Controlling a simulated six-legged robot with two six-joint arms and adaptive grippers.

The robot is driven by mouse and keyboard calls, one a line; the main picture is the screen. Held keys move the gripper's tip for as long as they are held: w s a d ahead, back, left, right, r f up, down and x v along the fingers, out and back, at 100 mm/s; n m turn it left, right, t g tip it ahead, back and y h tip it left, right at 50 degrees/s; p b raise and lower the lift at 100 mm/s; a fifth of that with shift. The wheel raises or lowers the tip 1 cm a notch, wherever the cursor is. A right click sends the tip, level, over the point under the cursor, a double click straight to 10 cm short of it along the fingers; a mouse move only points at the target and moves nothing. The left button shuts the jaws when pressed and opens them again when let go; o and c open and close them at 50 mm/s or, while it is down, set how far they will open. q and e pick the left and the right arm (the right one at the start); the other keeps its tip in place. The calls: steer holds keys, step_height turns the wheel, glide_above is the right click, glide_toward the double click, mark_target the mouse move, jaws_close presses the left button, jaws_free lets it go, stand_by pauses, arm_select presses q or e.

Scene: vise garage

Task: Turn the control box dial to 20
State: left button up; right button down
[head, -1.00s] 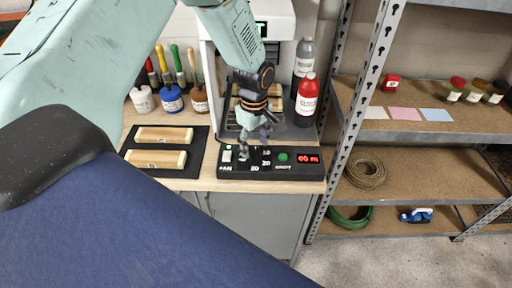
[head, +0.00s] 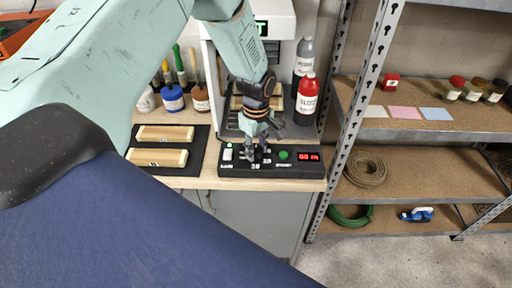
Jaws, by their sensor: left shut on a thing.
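The black control box (head: 300,170) lies at the front edge of the wooden bench. It has a white switch at its left, a green button (head: 284,155) and a red lit display (head: 309,156) at its right. White numbers surround the dial spot; 30 and 25 seem readable, the rest is blurred or covered. My left gripper (head: 258,150) points down onto the box between switch and button, shut on the dial. The dial itself is mostly hidden by the fingers, so its setting cannot be read. My right gripper is out of view.
A white machine (head: 285,32) stands right behind the box. A red bottle (head: 307,100) and a grey bottle (head: 303,60) stand beside it. Two wooden blocks lie on a black mat (head: 193,162) at left. A metal shelf (head: 365,90) rises at right.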

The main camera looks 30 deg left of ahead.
arm_select(q)
steer(key=c, duration=0.3)
steer(key=shift+c, duration=0.2)
steer(key=shift+m, duration=0.3)
steer(key=m, duration=0.3)
steer(key=shift+m+p, duration=0.3)
steer(key=shift+p, duration=0.05)
steer(key=m, duration=0.3)
steer(key=shift+m, duration=0.3)
steer(key=m, duration=0.3)
steer(key=shift+m, duration=0.3)
steer(key=m, duration=0.6)
steer(key=shift+b, duration=0.4)
steer(key=m+b, duration=0.1)
steer(key=m, duration=0.5)
steer(key=shift+a, duration=0.1)
steer(key=shift+m, duration=0.4)
